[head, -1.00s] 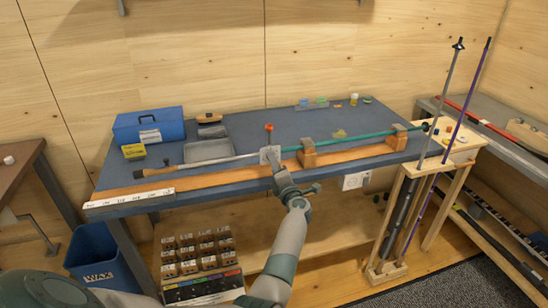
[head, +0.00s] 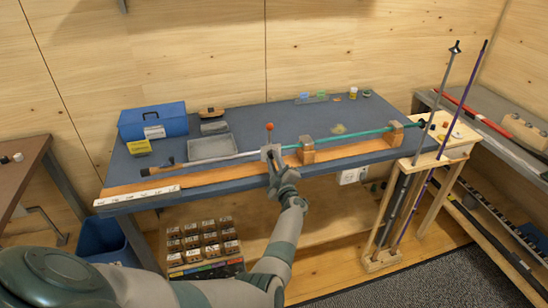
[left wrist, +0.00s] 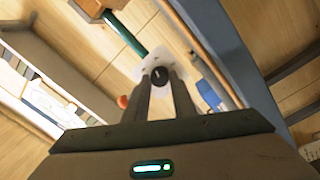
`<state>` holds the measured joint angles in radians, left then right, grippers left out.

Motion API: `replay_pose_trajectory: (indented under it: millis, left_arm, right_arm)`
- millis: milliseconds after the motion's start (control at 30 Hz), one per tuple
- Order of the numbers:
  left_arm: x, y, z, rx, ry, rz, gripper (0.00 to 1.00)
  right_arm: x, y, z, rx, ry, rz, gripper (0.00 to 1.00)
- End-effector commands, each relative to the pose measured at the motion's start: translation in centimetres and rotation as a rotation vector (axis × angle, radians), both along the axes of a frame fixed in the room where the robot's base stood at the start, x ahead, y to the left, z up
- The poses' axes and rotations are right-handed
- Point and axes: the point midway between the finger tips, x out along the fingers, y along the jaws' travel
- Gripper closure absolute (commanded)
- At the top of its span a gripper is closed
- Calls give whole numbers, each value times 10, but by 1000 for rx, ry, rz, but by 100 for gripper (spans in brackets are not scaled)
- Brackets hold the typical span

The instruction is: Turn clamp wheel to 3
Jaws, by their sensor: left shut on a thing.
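A small pale clamp plate (head: 265,153) with a red-orange ball (head: 269,126) on a stem above it stands at the front of the blue bench, at the pole lying along it. My left gripper (head: 273,165) reaches the clamp's front and hides the wheel in the head view. In the left wrist view, a dark round clamp wheel (left wrist: 160,75) sits between the fingertips of the left gripper (left wrist: 161,82), which is shut on it. The pale plate (left wrist: 148,62) is behind it. I cannot read any number on the wheel. My right gripper is not in view.
The pole (head: 345,139) rests on wooden blocks (head: 308,152). A blue box (head: 152,122) and a grey tray (head: 212,147) lie at the bench's left. A wooden rack (head: 436,160) with upright poles stands at the right end.

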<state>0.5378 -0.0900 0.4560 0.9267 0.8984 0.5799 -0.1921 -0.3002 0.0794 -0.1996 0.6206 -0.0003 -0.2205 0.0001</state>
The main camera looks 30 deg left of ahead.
Motion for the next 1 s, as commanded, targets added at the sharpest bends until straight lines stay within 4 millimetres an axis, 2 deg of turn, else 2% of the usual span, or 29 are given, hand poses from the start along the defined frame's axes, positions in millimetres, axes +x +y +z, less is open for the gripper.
replay_pose_trajectory:
  millis: [200, 733, 767, 800, 833, 1000]
  left_arm:
    - [0, 0, 1, 61, 72, -1, 99]
    - [0, 0, -1, 81, 97, -1, 99]
    - [0, 0, -1, 81, 97, -1, 72]
    - [0, 0, -1, 81, 97, -1, 62]
    - [0, 0, -1, 81, 97, -1, 58]
    - [0, 0, 0, 81, 96, 0, 58]
  right_arm:
    - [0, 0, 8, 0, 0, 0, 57]
    - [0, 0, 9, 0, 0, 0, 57]
    - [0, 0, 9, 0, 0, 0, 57]
    - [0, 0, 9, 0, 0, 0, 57]
    - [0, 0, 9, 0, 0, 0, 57]
    - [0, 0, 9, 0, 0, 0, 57]
